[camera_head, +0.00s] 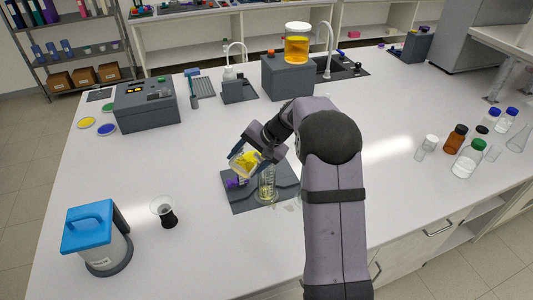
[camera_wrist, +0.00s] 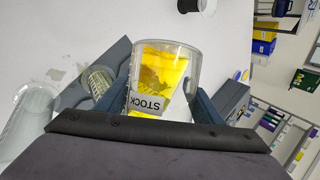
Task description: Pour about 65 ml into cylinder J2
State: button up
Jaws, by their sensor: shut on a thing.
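My gripper (camera_head: 257,149) is shut on a clear beaker (camera_head: 243,161) of yellow liquid, tilted above a dark mat (camera_head: 240,203). In the wrist view the beaker (camera_wrist: 165,72) sits between the fingers, and its label reads "STOCK". A clear graduated cylinder (camera_head: 267,187) stands upright on the mat, just below and right of the beaker. Yellowish colour shows inside it. The cylinder (camera_wrist: 99,80) also shows left of the beaker in the wrist view. No J2 marking is readable. I cannot tell whether liquid is flowing.
A purple item (camera_head: 234,183) lies on the mat left of the cylinder. A black-based glass funnel (camera_head: 163,211) and a blue-topped device (camera_head: 97,238) stand at left. A grey block (camera_head: 288,77) bears an amber jar (camera_head: 297,46) behind. Bottles (camera_head: 468,157) stand at right.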

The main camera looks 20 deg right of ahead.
jog(key=shift+w+d+r+y+p, duration=0.15)
jog(key=shift+d+r+y+p, duration=0.3)
jog(key=shift+p, duration=0.45)
jog(key=shift+a+f, duration=0.1)
jog(key=f+b, duration=0.1)
jog(key=b, duration=0.1)
jog(key=a+h+b, duration=0.1)
jog(key=shift+s+f+b, duration=0.35)
jog(key=shift+f+b, duration=0.05)
jog(key=shift+a+f+t+h+b, duration=0.1)
jog(key=shift+f+t+h+b, duration=0.05)
jog(key=shift+t+h+b, duration=0.3)
jog(key=shift+r+n, duration=0.25)
jog(key=shift+n, duration=0.05)
jog(key=shift+w+d+f, duration=0.1)
jog(key=shift+d+f, duration=0.1)
jog(key=shift+f, duration=0.05)
jog(key=t+h+b, duration=0.1)
jog(key=f+n+t+h+b, duration=0.1)
jog(key=b, duration=0.1)
jog(key=shift+d+f+h, duration=0.1)
jog(key=shift+f+h, duration=0.2)
